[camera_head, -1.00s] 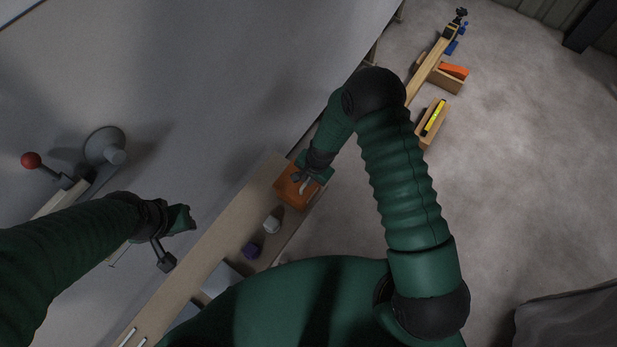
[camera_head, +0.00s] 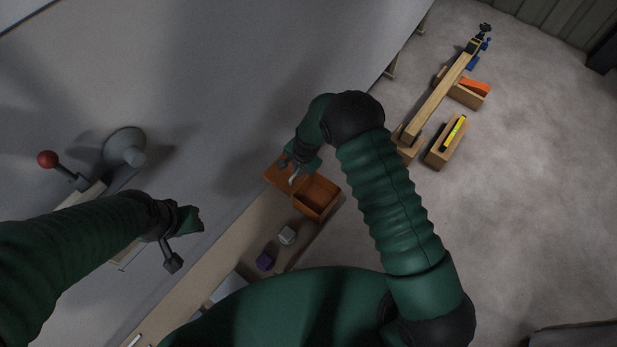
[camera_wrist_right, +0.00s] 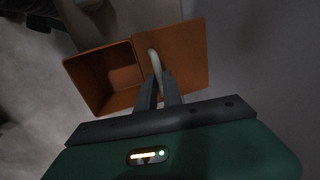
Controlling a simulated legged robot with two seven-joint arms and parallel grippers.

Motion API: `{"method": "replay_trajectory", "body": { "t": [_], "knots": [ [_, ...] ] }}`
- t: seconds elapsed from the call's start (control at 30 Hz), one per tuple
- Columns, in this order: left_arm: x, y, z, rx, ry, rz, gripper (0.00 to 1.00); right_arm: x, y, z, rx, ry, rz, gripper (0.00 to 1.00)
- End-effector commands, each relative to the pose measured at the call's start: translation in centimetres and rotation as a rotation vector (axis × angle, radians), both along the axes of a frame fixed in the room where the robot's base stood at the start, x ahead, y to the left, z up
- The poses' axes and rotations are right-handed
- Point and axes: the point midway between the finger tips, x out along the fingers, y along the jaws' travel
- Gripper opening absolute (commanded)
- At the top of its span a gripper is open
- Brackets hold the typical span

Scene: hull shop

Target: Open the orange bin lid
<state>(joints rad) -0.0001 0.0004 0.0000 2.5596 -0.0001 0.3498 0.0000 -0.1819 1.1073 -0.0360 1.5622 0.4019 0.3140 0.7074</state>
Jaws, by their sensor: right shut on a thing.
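The orange bin (camera_head: 318,198) sits on the wooden shelf by the grey wall, and its empty inside shows. Its orange lid (camera_head: 275,174) stands swung open on the wall side. In the right wrist view, the bin (camera_wrist_right: 103,78) is left of the lid (camera_wrist_right: 188,52). My right gripper (camera_head: 294,172) is at the lid, shut on its pale curved handle (camera_wrist_right: 154,60); the fingers (camera_wrist_right: 158,88) also show in the wrist view. My left gripper (camera_head: 188,221) hangs near the wall at left, away from the bin; its fingers are not clear.
A red-knobbed lever (camera_head: 48,159) and a grey round fitting (camera_head: 125,147) are at left. A wooden beam (camera_head: 440,95) and a yellow-topped block (camera_head: 447,142) lie at right.

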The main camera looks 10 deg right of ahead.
Motion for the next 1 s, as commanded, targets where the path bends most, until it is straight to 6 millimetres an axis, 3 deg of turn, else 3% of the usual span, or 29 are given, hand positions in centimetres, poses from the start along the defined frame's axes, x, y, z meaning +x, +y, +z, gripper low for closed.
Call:
{"method": "replay_trajectory", "body": {
  "t": [0.37,0.4,0.53,0.87,1.0],
  "knots": [
    [0.0,0.0,-0.1,0.0,0.0,0.0,0.36,-0.2,0.1,-0.1,0.007,0.007,0.001,0.0],
    [0.0,0.0,-0.1,0.0,0.0,0.0,0.36,-0.1,0.1,-0.1,0.006,0.007,0.001,0.16],
    [0.0,0.0,-0.1,0.0,0.0,0.0,0.36,-0.1,0.2,-0.2,0.003,0.007,0.001,0.33],
    [0.0,0.0,-0.1,0.0,0.0,0.0,0.36,-0.1,0.0,0.1,0.002,0.007,0.0,0.33],
    [0.0,0.0,-0.2,0.0,0.0,0.0,0.36,-0.3,-0.3,2.1,0.003,0.003,0.0,0.33]
  ]
}}
